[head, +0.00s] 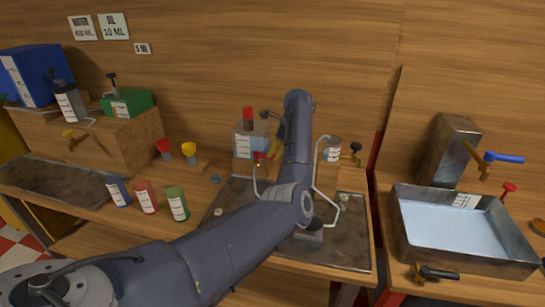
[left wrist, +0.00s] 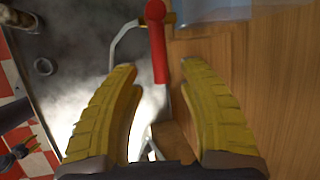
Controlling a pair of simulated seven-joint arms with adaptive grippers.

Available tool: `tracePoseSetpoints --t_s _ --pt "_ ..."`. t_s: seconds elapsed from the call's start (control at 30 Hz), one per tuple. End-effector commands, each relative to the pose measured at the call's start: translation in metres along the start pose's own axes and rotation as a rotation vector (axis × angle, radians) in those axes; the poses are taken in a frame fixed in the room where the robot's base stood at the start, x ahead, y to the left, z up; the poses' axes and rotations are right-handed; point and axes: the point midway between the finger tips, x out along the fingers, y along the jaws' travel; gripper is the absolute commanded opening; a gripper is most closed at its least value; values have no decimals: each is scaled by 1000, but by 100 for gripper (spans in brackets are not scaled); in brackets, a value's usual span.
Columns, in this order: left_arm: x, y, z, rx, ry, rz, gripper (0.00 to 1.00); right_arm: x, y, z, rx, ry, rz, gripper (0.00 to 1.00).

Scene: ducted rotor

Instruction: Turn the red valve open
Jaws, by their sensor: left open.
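The red valve (head: 261,156) has a lever handle and sits below a clear container at the back middle in the head view. In the left wrist view the red handle (left wrist: 157,45) runs up and down the picture, its lower end between my fingertips. My left gripper (head: 274,148) is beside the valve in the head view, partly hidden by my own arm. In the left wrist view my left gripper (left wrist: 160,72) is open, with a yellow finger on each side of the handle. I see no contact, and cannot tell the depth between them. My right gripper is not in view.
A clear container with a red top (head: 246,141) stands above the valve. A metal tray (head: 330,252) lies below, with thin white pipes (head: 318,175) close to my arm. Blue, red and green bottles (head: 147,197) stand left. A water-filled metal basin (head: 400,238) is at right.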

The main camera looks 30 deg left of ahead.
Motion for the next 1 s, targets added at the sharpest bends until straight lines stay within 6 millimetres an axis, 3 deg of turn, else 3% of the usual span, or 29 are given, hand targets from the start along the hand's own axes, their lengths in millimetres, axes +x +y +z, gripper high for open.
tracePoseSetpoints --t_s 0.3,0.8,1.0 --pt "34 0 1 1 -1 1 41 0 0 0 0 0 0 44" --pt "41 0 0 0 0 0 44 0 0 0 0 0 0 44" --pt "41 0 0 0 0 0 21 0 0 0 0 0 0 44"
